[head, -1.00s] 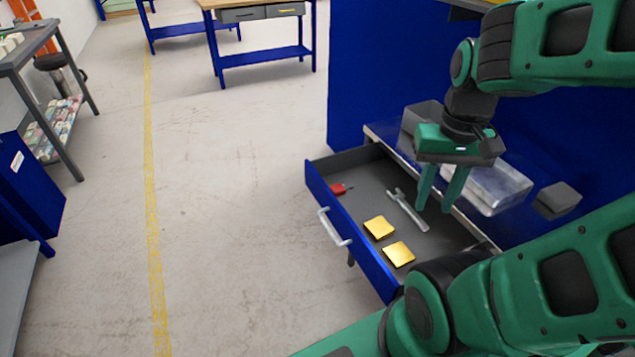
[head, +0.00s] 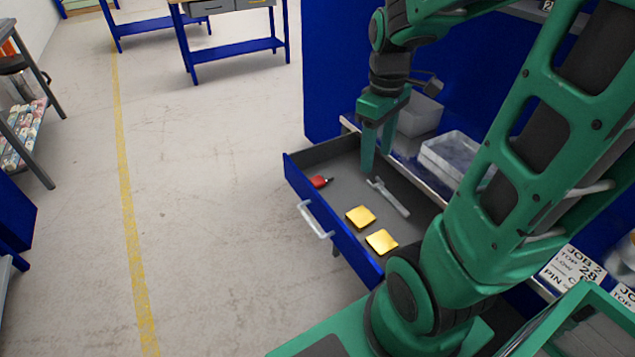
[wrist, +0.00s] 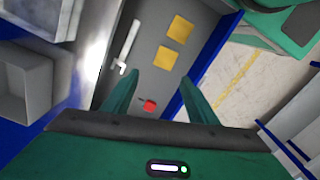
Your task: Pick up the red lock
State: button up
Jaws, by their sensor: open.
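The red lock (head: 319,182) lies in the open blue drawer, near its far left corner in the head view. In the wrist view the red lock (wrist: 150,105) shows between my two fingers, beyond their tips and closer to the left finger. My gripper (head: 372,168) is open and empty, pointing down over the far part of the drawer, to the right of the lock in the head view. In the wrist view my gripper's fingers (wrist: 160,84) stand wide apart. The fingers do not touch the lock.
The floor left of the drawer is clear.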

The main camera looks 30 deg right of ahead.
jog(key=w+a+f+n, duration=0.1)
jog(key=w+f+n, duration=0.2)
jog(key=w+n, duration=0.5)
jog(key=n, duration=0.6)
send_over(318, 179)
jog(key=f, duration=1.1)
jog(key=shift+s+d+f, duration=0.15)
jog(key=shift+s+f, duration=0.15)
jog(key=shift+w+a+f, duration=0.15)
jog(key=shift+f, duration=1.15)
jog(key=shift+w+a+f, duration=0.1)
jog(key=shift+a+f, duration=0.05)
jog(key=shift+f, duration=1.15)
jog(key=shift+c, duration=0.7)
jog(key=c, duration=1)
jog(key=shift+c, duration=0.2)
